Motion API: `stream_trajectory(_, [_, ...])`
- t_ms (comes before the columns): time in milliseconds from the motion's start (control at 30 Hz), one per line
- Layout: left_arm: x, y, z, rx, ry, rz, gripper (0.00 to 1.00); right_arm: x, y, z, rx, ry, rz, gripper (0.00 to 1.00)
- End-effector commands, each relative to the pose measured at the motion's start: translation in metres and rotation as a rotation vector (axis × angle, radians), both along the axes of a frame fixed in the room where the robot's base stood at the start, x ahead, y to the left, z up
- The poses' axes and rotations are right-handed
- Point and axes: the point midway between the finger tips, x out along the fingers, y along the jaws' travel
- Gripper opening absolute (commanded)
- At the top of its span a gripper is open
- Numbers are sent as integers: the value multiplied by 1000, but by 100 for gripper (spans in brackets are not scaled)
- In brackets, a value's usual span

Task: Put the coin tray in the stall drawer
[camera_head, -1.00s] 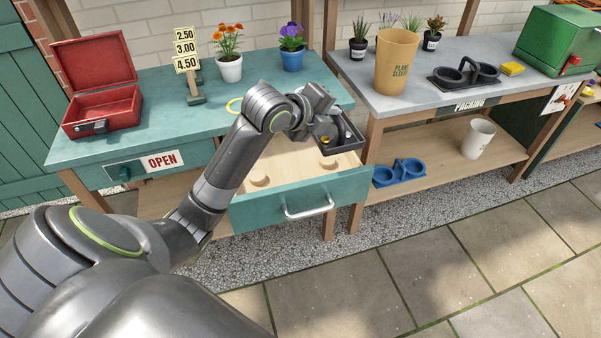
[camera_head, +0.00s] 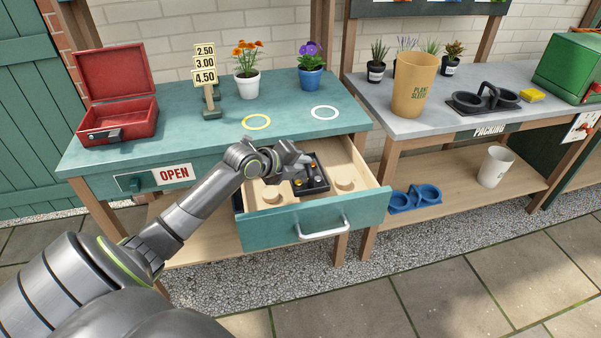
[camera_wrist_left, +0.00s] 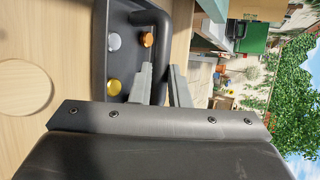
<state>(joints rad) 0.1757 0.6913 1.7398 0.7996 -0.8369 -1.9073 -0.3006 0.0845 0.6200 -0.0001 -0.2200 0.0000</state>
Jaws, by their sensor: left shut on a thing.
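My left gripper (camera_head: 300,165) is shut on the tray. In the left wrist view the gripper fingers (camera_wrist_left: 160,85) close on the handle or wall of the coin tray (camera_wrist_left: 103,60), which holds silver, copper and gold coins. I cannot tell whether the tray touches the drawer floor. The drawer's teal front has a white handle. My right gripper is not in view.
On the teal counter are a red cash box (camera_head: 118,120), a price sign (camera_head: 206,75), two flower pots, a yellow ring (camera_head: 257,122) and a white ring (camera_head: 324,113). Round wooden discs (camera_head: 345,184) show in the drawer. The packing bench (camera_head: 440,120) stands to the right.

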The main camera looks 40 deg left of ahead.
Motion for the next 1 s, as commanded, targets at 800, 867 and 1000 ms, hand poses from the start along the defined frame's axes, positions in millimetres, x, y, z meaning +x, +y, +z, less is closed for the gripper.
stream_trajectory(800, [0,0,-34,0,1,0,37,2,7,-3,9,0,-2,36])
stream_trajectory(867, [0,0,-34,0,1,0,37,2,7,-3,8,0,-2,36])
stream_trajectory(1000, [0,0,-33,0,1,0,37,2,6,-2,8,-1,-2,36])
